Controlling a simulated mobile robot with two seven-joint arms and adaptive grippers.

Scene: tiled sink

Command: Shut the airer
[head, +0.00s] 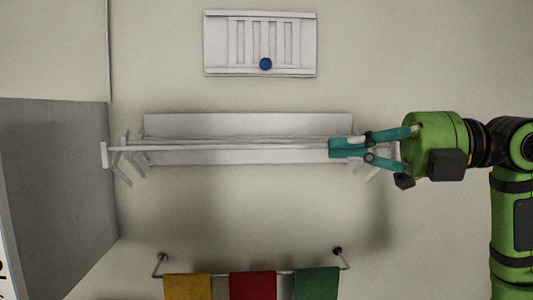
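The airer (240,147) is a pale wall-mounted rack with long thin rails and a flat back board (240,122), in the middle of the head view. Its slanted side arms show at the left end (122,160); those at the right end are partly hidden by my gripper. My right gripper (345,148) reaches in from the right. Its teal fingers are together on the front rail near its right end, and they hide that part of the rail. My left gripper is not in view.
Below, a towel rail (225,273) holds yellow, red and green towels. A grey box-like unit (55,190) stands at the left. The wall between airer and towels is clear.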

